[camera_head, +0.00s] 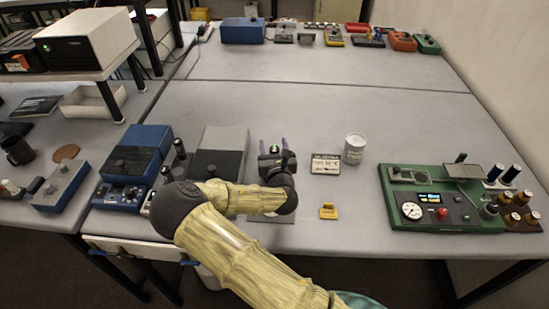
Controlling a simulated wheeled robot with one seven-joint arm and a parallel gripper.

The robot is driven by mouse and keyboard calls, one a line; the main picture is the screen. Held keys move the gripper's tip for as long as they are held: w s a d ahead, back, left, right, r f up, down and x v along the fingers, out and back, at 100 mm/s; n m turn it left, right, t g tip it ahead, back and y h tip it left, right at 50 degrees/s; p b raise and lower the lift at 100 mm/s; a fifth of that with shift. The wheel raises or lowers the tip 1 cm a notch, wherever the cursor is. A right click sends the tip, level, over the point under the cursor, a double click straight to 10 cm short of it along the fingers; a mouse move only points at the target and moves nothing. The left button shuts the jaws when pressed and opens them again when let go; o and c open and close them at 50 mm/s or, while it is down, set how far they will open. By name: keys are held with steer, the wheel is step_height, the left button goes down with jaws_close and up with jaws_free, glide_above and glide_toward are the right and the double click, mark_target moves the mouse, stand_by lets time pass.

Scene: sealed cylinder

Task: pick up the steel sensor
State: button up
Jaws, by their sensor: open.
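I cannot clearly pick out a steel sensor in the head view; it may be too small to tell or hidden by my arm. My gripper (273,146) is open over the middle of the light grey table, its two fingers pointing away from me. No held object can be made out between the fingers. A pale cylindrical can (355,150) stands upright to the right of the gripper, apart from it. A grey plate (270,218) lies at the front edge, partly hidden under my arm.
A small lettered card (325,164) lies between gripper and can. A yellow stand (328,211) sits in front. A green instrument panel (437,200) is right, a dark-topped grey box (218,163) and blue devices (137,155) left.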

jaws_close()
steer(key=shift+r, duration=0.1)
step_height(320, 180, up, 10)
steer(key=b, duration=0.1)
stand_by(0.4)
stand_by(0.7)
